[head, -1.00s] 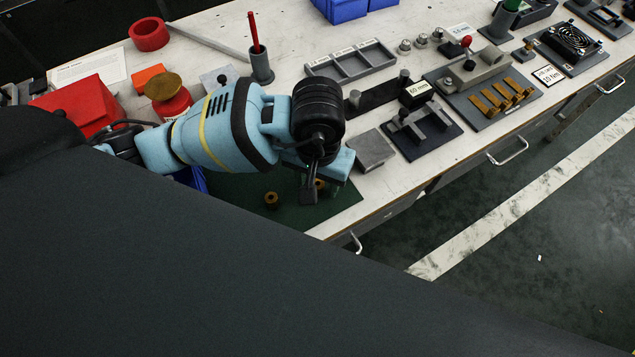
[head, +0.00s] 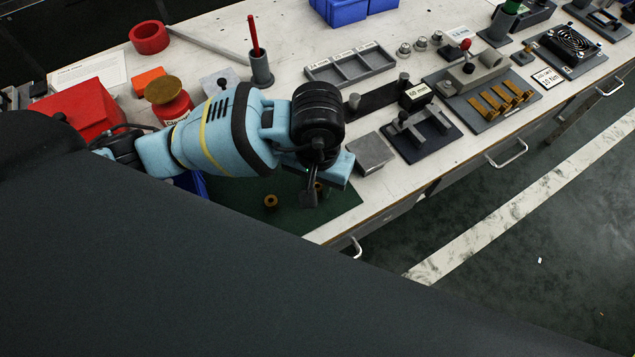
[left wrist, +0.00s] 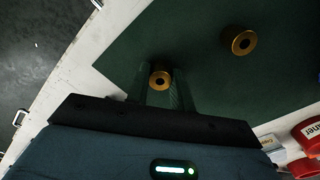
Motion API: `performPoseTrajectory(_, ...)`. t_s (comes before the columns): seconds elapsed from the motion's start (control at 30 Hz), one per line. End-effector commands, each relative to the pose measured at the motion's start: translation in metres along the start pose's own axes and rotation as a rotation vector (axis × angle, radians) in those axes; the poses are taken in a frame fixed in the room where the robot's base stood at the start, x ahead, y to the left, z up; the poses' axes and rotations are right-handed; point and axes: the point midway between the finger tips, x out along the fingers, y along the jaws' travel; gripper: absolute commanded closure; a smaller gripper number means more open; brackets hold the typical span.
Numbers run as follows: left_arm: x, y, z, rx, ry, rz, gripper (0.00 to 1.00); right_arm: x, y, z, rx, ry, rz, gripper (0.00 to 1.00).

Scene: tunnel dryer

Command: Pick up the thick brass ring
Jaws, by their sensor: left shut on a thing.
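Two small brass rings are at the green mat (head: 235,190). In the left wrist view, one brass ring (left wrist: 160,82) sits between the two fingers of my left gripper (left wrist: 160,88), which is shut on it. In the head view, this held ring (head: 319,186) is mostly hidden by the gripper (head: 312,192). The other brass ring (head: 271,201) stands apart on the mat, to the left of the gripper; it also shows in the left wrist view (left wrist: 240,41). I cannot tell which ring is thicker, or whether the held one touches the mat. My right gripper is not in view.
A grey block (head: 371,153) lies right of the mat, near a dark fixture (head: 428,137). A red can (head: 170,105) with a brass-coloured top and a red box (head: 82,108) stand behind my left arm. The bench's front edge is close to the gripper.

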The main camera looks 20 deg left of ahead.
Motion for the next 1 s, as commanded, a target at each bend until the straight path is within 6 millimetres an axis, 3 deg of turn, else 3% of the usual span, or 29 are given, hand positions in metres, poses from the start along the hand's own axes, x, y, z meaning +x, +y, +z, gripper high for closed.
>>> performPoseTrajectory(0.33,-0.036,0.000,-0.001,0.002,0.006,0.000,1.00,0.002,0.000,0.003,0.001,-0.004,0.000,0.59)
performPoseTrajectory(0.8,-0.043,0.109,0.035,0.006,0.000,0.001,1.00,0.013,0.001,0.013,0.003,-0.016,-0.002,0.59)
performPoseTrajectory(1.0,-0.046,0.139,0.045,0.002,0.000,0.000,1.00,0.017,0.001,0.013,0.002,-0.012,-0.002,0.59)
